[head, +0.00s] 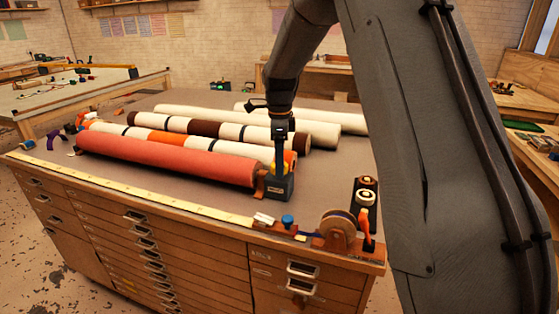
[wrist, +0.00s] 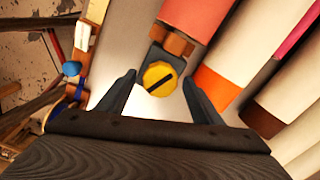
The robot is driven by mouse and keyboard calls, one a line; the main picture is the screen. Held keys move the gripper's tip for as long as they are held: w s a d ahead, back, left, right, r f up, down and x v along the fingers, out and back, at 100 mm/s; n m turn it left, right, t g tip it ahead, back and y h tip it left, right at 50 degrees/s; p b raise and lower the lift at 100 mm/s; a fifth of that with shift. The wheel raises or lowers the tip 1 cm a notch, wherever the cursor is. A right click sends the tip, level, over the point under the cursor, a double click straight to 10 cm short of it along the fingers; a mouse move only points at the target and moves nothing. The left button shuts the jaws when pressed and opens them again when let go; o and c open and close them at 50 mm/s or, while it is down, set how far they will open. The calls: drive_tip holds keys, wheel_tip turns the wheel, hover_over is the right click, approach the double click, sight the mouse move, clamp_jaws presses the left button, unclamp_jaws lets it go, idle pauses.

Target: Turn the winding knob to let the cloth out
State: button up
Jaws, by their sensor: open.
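The winding knob (wrist: 160,77) is a yellow disc with a dark bar across it, at the end of the orange-red cloth roll (head: 165,158). The roll's end also shows in the wrist view (wrist: 195,14). The knob sits at a dark block (head: 276,190) on the table. My gripper (wrist: 159,78) is open, its two dark fingers on either side of the knob in the wrist view. Gaps show between the fingers and the knob; I cannot tell the remaining height. In the head view my gripper (head: 281,160) points down over the block and partly hides the knob.
Several other rolls, white with brown and orange bands (head: 215,130), lie behind the orange-red one. A tape dispenser (head: 340,230), a blue-topped item (head: 287,221) and dark jars stand at the front right corner. A yellow ruler (head: 130,190) runs along the front edge.

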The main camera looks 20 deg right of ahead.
drive_tip(key=c, duration=1.1)
drive_tip(key=shift+o, duration=0.2)
